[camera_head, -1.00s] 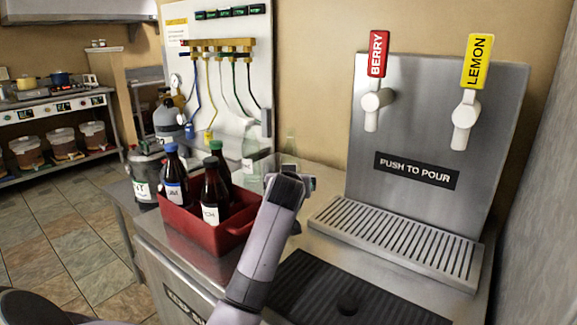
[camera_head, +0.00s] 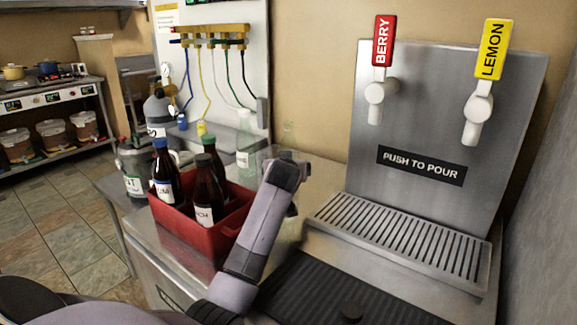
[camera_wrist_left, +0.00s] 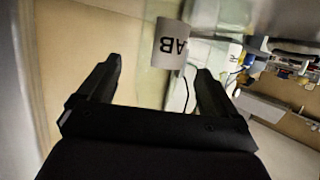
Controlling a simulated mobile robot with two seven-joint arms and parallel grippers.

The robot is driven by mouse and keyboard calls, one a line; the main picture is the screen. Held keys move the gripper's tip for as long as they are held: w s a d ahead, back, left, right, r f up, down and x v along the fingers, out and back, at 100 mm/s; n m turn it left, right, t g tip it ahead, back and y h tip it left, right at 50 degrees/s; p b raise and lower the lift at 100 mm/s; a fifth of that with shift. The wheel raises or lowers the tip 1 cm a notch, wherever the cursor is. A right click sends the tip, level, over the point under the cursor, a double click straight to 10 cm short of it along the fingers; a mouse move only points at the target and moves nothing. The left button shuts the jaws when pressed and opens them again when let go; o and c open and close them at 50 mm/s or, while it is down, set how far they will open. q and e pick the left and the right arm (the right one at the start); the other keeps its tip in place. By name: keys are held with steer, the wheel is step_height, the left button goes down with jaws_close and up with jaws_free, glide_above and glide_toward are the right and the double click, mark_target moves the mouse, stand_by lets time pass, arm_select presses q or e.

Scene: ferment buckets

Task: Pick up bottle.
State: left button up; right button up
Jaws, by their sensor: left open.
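A clear glass bottle (camera_head: 245,143) with a white label stands behind the red crate. A second clear bottle (camera_head: 288,132) stands to its right, its lower part hidden behind my left gripper (camera_head: 286,160). In the left wrist view, my left gripper (camera_wrist_left: 153,82) is open and empty. A pale, see-through bottle (camera_wrist_left: 150,88) with a white label reading "AB" (camera_wrist_left: 173,46) shows beyond and between the fingers. I cannot tell which of the two clear bottles this is. My right gripper is not in view.
The red crate (camera_head: 195,238) holds several dark bottles, left of my arm.

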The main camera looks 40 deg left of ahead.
arm_select(q)
steer(key=shift+x, duration=1.65)
steer(key=shift+f, duration=0.1)
steer(key=c, duration=1.4)
step_height(320, 180, up, 20)
